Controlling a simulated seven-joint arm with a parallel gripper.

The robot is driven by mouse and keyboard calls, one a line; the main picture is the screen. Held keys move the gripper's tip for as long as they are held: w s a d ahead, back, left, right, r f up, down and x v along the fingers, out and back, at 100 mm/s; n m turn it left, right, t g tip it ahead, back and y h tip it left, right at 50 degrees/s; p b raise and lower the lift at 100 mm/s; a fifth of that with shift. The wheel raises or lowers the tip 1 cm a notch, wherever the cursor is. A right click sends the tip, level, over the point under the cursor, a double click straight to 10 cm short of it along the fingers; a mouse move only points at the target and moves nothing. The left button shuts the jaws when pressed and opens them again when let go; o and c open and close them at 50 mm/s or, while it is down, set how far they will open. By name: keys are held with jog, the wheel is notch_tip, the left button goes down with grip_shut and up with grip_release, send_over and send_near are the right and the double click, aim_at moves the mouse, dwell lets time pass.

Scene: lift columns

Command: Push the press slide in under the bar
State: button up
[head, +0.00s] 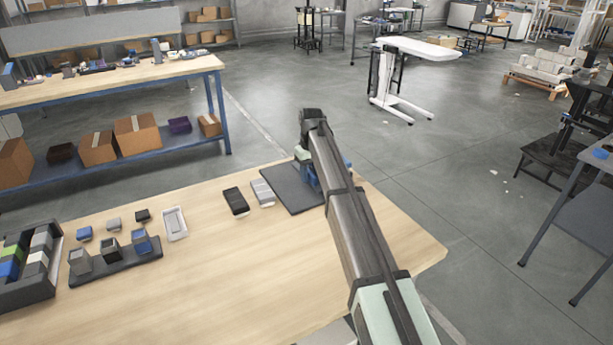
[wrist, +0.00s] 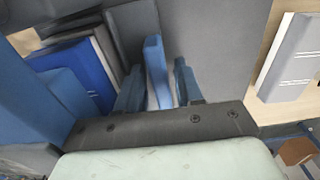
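The press stands on a dark grey base plate (head: 288,190) near the table's far edge. In the head view my arm hides most of it, and only small blue parts (head: 312,178) show. In the wrist view, a dark blue block (wrist: 85,72) with a grey frame beside it lies at left. An upright blue tab (wrist: 157,72) stands between the two dark blue fingers of my gripper (wrist: 158,90). Narrow gaps seem to show beside the tab, so the fingers look open around it. I cannot tell which blue part is the slide or the bar.
A black box (head: 236,201) and a grey box (head: 263,192) lie left of the base plate; the grey one also shows in the wrist view (wrist: 291,58). A white tray (head: 175,223), small blocks and a dark bin (head: 40,285) stand farther left. The table's front middle is clear.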

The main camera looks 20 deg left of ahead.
jog(key=shift+w+d+r, duration=0.45)
jog(key=shift+w+r, duration=0.3)
jog(key=shift+r, duration=0.1)
jog(key=shift+w+d+r, duration=0.1)
jog(key=shift+r, duration=0.7)
jog(key=shift+s+r, duration=0.2)
jog(key=shift+r, duration=0.6)
jog(key=shift+s+r, duration=0.15)
jog(key=shift+r, duration=0.6)
